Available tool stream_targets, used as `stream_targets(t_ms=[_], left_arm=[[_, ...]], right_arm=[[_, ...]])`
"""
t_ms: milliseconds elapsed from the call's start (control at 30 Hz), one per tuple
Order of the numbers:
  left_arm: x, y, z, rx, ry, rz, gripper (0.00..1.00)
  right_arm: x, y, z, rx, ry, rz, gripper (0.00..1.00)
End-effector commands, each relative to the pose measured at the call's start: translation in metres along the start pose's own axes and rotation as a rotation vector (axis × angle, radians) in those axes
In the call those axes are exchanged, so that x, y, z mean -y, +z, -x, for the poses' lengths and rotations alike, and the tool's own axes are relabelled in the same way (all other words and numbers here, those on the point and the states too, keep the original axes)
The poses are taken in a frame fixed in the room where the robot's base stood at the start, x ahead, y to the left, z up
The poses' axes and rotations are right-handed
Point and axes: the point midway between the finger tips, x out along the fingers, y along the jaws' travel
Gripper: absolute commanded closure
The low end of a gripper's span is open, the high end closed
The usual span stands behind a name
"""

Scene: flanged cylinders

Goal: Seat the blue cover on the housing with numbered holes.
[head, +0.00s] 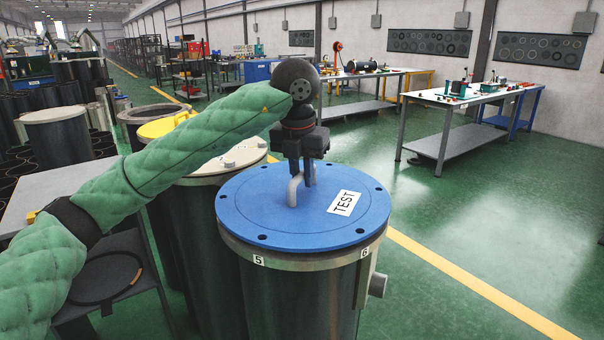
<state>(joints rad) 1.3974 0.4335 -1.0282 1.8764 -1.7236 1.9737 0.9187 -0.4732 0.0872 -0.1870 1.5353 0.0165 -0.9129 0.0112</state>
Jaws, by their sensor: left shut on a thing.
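The blue cover (250,215) is a round plate with small holes around its rim, a bent grey handle in the middle and a white TEST label. My left gripper (302,180) is above its centre, shut on the handle. The cover lies over the top of the dark cylindrical housing (300,295), whose pale flange shows number tags 5 and 6 at the front. I cannot tell whether the cover rests fully on the flange or whether the holes line up. The far side of the flange is hidden. My right gripper is not in view.
Behind left stand another cylinder with a cream cover (240,158) and one with a yellow cover (160,128). A black ring (105,278) lies on a low shelf at left. Workbenches (470,95) stand at the back right. The green floor at right is clear.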

Motion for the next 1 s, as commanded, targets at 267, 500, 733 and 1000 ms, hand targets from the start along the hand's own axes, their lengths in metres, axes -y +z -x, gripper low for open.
stream_targets(t_ms=[267,500,733,1000], left_arm=[[-0.0001,-0.0002,-0.0015,0.002,0.0,0.0,1.0],[-0.0001,-0.0006,-0.0039,0.002,0.0,0.0,1.0],[-0.0001,-0.0009,-0.0062,0.002,0.0,0.0,1.0],[-0.0001,-0.0012,-0.008,0.002,0.0,0.0,0.8]], right_arm=[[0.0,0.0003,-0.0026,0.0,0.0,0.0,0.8],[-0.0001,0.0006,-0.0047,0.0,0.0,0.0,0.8],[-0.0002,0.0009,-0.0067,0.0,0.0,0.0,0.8],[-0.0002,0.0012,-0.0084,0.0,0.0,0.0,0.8]])
